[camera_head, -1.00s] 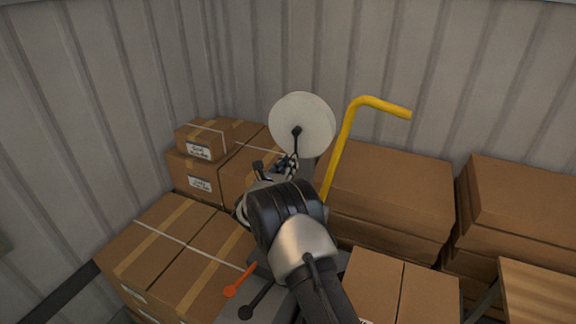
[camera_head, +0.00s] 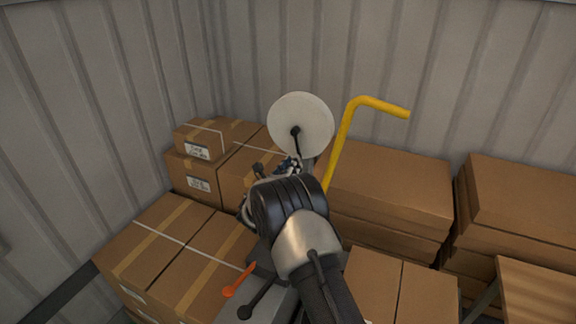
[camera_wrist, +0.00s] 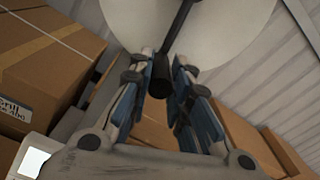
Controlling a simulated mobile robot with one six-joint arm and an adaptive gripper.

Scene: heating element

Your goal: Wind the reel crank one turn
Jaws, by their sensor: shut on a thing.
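The reel is a pale round disc (camera_head: 312,112) standing upright above the boxes; its lower part also fills the top of the wrist view (camera_wrist: 225,25). A dark crank (camera_head: 298,143) runs from its hub downward and slightly right. In the wrist view the crank arm (camera_wrist: 178,25) leads down to a black cylindrical handle (camera_wrist: 160,80). My gripper (camera_wrist: 164,62) has its blue-padded fingers on either side of this handle, shut on it. In the head view my gripper (camera_head: 289,168) is at the crank's lower end, and my wrist partly hides it.
Taped cardboard boxes (camera_head: 165,245) stand at the left, with more stacks (camera_head: 390,195) at the right. A yellow bent bar (camera_head: 345,135) rises just right of the reel. An orange-ended lever (camera_head: 238,281) is below my wrist. Corrugated walls close off the back and left.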

